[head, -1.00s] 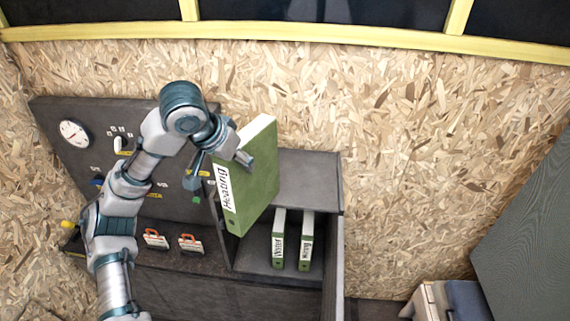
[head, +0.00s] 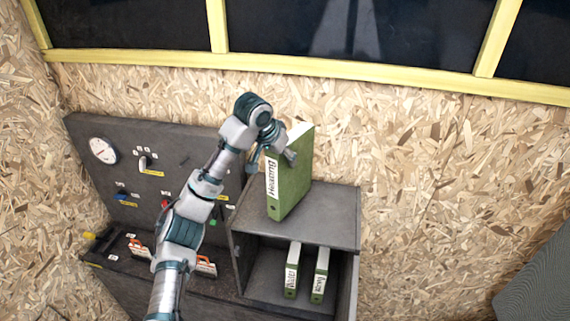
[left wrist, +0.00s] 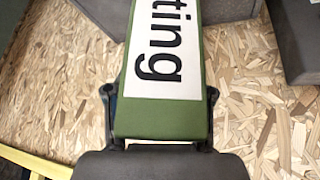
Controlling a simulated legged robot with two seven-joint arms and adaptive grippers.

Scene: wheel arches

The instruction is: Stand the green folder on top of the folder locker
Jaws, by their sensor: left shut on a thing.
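The green folder (head: 291,180), labelled "Heating" on its spine, is upright over the top of the folder locker (head: 325,212). Its lower edge looks at or very near the locker's top surface; I cannot tell whether it touches. My left gripper (head: 277,152) is shut on the folder near its upper end. In the left wrist view the green folder (left wrist: 163,118) lies between the two fingers of the left gripper (left wrist: 160,105), with part of its label showing. My right gripper is in neither view.
Two more green folders (head: 292,270) (head: 320,275) stand inside the locker's open compartment. A dark panel (head: 130,190) with a gauge and switches stands left of the locker. A chipboard wall (head: 430,170) is behind. The locker top is clear to the folder's right.

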